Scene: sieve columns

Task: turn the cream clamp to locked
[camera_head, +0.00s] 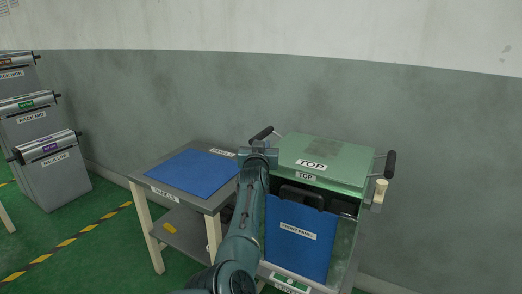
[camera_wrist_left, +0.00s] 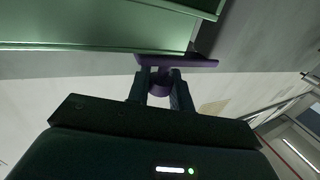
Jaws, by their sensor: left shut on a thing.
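The cream clamp (camera_head: 380,191) is on the right side of the green sieve machine (camera_head: 347,160), just below the black right-hand handle, and its lever looks upright. My left arm reaches up to the machine's opposite, left side, with my left gripper (camera_head: 260,152) beside the lid, well apart from the cream clamp. In the left wrist view my left gripper (camera_wrist_left: 160,88) is shut on a purple clamp (camera_wrist_left: 178,62), a bar with a round knob between the fingers, beside the green body. The cream clamp does not show in the wrist view. My right gripper is out of view.
A blue front panel (camera_head: 297,245) stands in the machine's front. A grey side table (camera_head: 160,192) with a blue mat (camera_head: 195,172) is to the left. Labelled grey racks (camera_head: 55,180) stand far left. Black handles stick out left (camera_head: 261,132) and right (camera_head: 390,163) of the lid.

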